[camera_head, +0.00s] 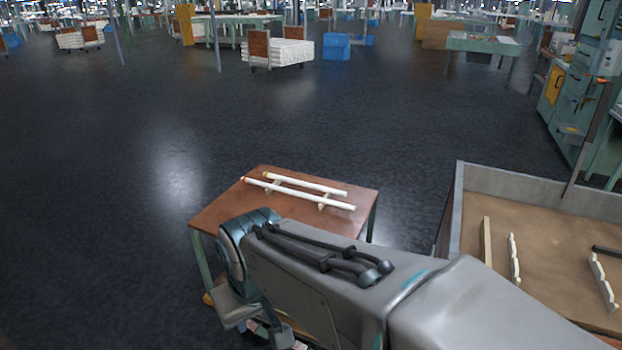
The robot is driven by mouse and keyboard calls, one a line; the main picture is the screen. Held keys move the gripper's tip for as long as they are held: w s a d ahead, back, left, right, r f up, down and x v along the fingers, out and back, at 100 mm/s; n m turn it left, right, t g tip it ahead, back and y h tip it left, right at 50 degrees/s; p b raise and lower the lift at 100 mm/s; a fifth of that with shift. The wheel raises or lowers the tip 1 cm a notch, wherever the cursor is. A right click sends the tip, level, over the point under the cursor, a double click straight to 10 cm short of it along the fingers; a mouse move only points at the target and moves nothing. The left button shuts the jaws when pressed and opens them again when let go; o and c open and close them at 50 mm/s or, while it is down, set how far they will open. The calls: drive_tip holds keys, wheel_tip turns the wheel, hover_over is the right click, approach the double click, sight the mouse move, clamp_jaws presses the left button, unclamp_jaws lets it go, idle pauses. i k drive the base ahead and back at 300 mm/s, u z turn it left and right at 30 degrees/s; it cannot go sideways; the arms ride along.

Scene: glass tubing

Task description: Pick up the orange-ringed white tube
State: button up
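Two white tubes lie side by side on a small brown-topped table (222,212) in front of me. Nothing is seen touching the tubes.
A grey-walled bin (540,184) with a brown floor stands at the right, holding several long pale pieces. Green machinery (590,85) stands behind it. The dark floor beyond and left of the table is clear. Carts and benches are far back.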

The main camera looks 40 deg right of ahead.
sight(259, 184)
drive_tip(key=z, duration=0.55)
drive_tip(key=i, duration=0.5)
drive_tip(key=u, duration=1.2)
drive_tip(key=i, duration=2.7)
drive_tip(key=z, duration=3.75)
